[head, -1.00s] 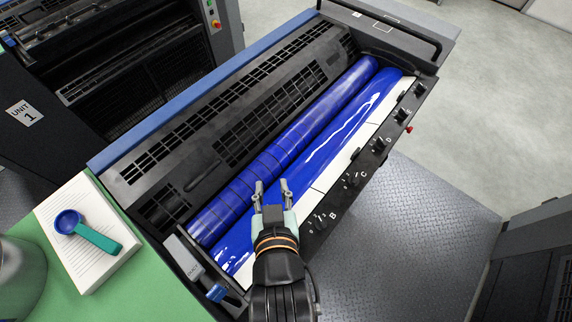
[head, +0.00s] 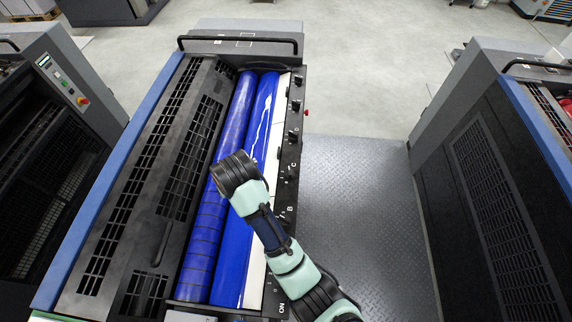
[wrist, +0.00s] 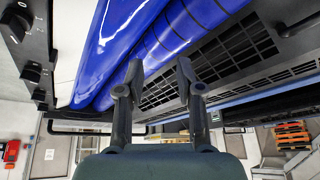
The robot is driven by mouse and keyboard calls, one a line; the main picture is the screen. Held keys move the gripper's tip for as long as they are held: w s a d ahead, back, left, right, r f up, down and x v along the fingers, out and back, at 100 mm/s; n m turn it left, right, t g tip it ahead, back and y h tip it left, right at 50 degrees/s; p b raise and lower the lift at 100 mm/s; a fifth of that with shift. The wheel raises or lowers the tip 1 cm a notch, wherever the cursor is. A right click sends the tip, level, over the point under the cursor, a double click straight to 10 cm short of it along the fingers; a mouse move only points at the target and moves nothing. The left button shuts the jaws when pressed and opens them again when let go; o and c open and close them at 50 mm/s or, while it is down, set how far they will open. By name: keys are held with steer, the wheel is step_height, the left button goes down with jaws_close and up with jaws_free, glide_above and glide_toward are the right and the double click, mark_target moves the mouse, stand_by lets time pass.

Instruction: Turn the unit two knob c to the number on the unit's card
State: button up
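The middle ink unit has a black strip of knobs along its right side in the head view. Knob C (head: 290,173) is the small black knob beside the letter C; its pointer setting is too small to read. My gripper's wrist end is over the blue rollers, left of knob C, and its fingers are hidden in the head view. In the wrist view my gripper (wrist: 160,75) is open and empty, its two fingers apart. Several knobs, one of them a black knob (wrist: 30,72), show at the left of the wrist view. No number card is readable.
Blue ink rollers (head: 232,125) and a slotted black cover (head: 160,140) lie left of the knobs. A black rail (head: 240,40) crosses the far end. A metal tread floor (head: 350,200) is open to the right, before another unit (head: 490,170).

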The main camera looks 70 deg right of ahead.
steer(key=s+d+r+m+g+y+p, duration=0.1)
steer(key=s+d+m+g, duration=0.15)
steer(key=d, duration=0.35)
steer(key=s+d+m+g+p, duration=0.1)
steer(key=s+d+p, duration=0.15)
steer(key=d, duration=0.25)
steer(key=y, duration=0.1)
glide_above(290, 171)
steer(key=shift+w+a+r+m+g, duration=0.1)
steer(key=shift+w+m+g, duration=0.1)
steer(key=shift+m+g, duration=0.25)
steer(key=shift+s+y, duration=0.25)
steer(key=shift+y, duration=0.05)
step_height(290, 171, down, 8)
steer(key=shift+f+b, duration=0.1)
steer(key=shift+b, duration=0.4)
jaws_close()
